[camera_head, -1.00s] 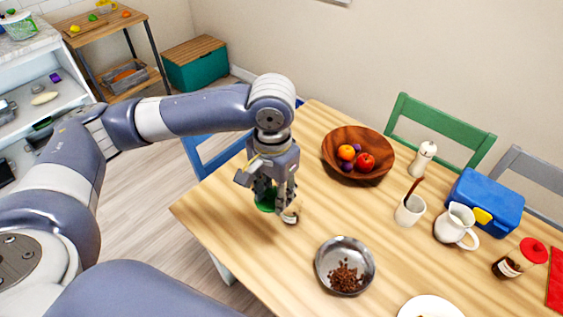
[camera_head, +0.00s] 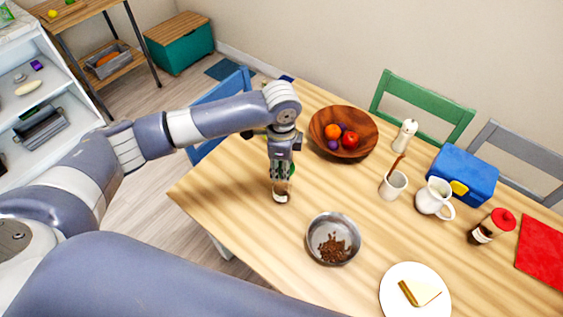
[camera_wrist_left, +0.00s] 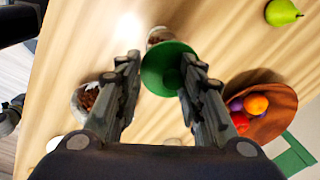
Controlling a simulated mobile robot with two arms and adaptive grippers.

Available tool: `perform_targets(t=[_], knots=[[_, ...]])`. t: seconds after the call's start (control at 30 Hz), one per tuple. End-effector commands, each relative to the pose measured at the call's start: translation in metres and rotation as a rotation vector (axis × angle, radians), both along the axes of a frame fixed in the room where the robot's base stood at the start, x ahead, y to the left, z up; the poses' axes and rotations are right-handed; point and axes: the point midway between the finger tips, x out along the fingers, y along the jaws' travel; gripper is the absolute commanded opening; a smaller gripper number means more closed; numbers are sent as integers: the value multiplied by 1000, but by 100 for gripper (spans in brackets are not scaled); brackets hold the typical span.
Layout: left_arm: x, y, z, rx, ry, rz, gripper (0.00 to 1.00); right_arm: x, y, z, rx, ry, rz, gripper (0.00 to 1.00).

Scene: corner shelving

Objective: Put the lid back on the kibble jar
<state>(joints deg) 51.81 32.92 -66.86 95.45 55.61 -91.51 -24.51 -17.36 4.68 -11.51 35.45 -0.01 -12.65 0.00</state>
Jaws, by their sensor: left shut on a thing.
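My left gripper (camera_head: 281,175) is shut on a green round lid (camera_wrist_left: 168,68), held by its edges between the fingers in the left wrist view. In the head view only a small part of the lid (camera_head: 292,169) shows beside the fingers. A small clear jar with brown contents (camera_head: 281,196) stands upright on the wooden table just below the fingertips. In the wrist view the jar (camera_wrist_left: 159,35) is partly hidden behind the lid. The lid appears above and beside the jar; I cannot tell whether they touch. My right gripper is not in view.
A metal bowl of kibble (camera_head: 345,222) stands right of the jar. A wooden fruit bowl (camera_head: 322,124) is behind it. A mug (camera_head: 392,186), white pitcher (camera_head: 433,197), red-lidded jar (camera_head: 491,227) and sandwich plate (camera_head: 398,308) stand farther right. The table left of the jar is clear.

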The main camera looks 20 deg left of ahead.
Motion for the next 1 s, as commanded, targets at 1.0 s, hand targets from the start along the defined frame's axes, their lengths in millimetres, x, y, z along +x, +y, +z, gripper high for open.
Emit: perform_targets(t=[1.0], knots=[[0,0,-63,0,1,2,8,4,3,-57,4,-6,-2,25]])
